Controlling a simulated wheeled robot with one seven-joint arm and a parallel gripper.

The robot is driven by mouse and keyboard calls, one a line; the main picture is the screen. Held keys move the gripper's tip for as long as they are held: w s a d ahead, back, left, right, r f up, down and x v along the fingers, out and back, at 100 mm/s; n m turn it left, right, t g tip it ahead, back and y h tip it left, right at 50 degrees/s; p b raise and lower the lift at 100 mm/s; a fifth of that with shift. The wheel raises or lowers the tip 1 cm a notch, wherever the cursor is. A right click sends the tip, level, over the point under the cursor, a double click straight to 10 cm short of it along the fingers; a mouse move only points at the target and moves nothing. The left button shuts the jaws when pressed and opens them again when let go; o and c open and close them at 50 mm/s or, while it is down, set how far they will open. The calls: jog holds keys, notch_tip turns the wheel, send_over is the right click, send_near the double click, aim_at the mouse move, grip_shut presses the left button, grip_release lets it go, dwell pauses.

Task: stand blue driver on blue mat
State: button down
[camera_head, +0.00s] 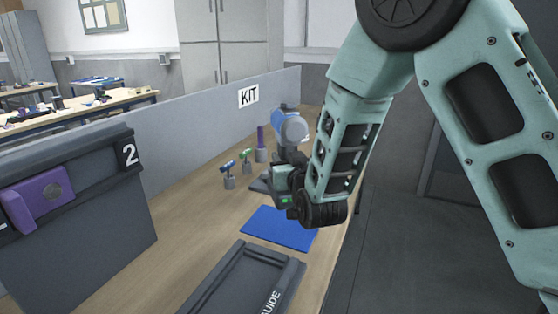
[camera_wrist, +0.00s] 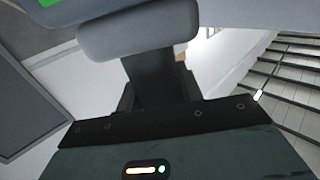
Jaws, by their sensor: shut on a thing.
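The blue driver (camera_head: 291,126), with a blue body and a pale grey end, is up in the air in the head view. My gripper (camera_head: 289,156) is just below it and shut on it. In the wrist view, grey parts of the driver (camera_wrist: 140,40) fill the top, and its narrow grey section runs down between the dark fingers of my gripper (camera_wrist: 158,92). The blue mat (camera_head: 275,232) lies flat on the wooden table, below and nearer than the driver. My wrist hides part of the mat's right side. The driver's far side is hidden.
Small blue (camera_head: 229,176) and green (camera_head: 246,160) tools and a purple cylinder (camera_head: 261,141) on grey holders stand behind the mat. A dark GUIDE tray (camera_head: 233,272) lies in front. A grey bin marked 2 (camera_head: 100,215) is left. A low KIT partition (camera_head: 200,118) runs behind.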

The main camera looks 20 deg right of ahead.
jog(key=shift+f+b, duration=2.15)
jog(key=shift+f, duration=1.5)
jog(key=shift+f+b, duration=0.9)
jog(key=shift+f+b, duration=0.3)
jog(key=shift+b, duration=0.1)
jog(key=c, duration=1)
grip_release()
jog(key=shift+o, duration=0.8)
jog(key=shift+f, duration=0.15)
jog(key=shift+s, duration=0.2)
